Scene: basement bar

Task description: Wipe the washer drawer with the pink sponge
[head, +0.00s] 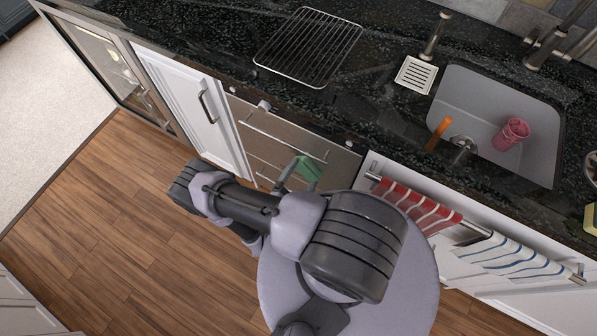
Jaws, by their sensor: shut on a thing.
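The steel washer drawer front (285,124), with long bar handles, is set under the dark counter; its lower part is partly hidden behind my arm. My gripper (294,169) is in front of the drawer, mostly hidden by my arm. It is shut on a green block (307,171), seemingly a sponge. I cannot tell whether the block touches the drawer front. I see no pink sponge; the only pink thing is a tumbler (512,134) in the sink.
The sink (480,100) is at the right, with an orange stick (438,134) at its front edge. A wire rack (308,46) lies on the counter (215,35). Red-striped (415,203) and blue-striped (515,259) towels hang at the right. The wooden floor (110,210) is clear at left.

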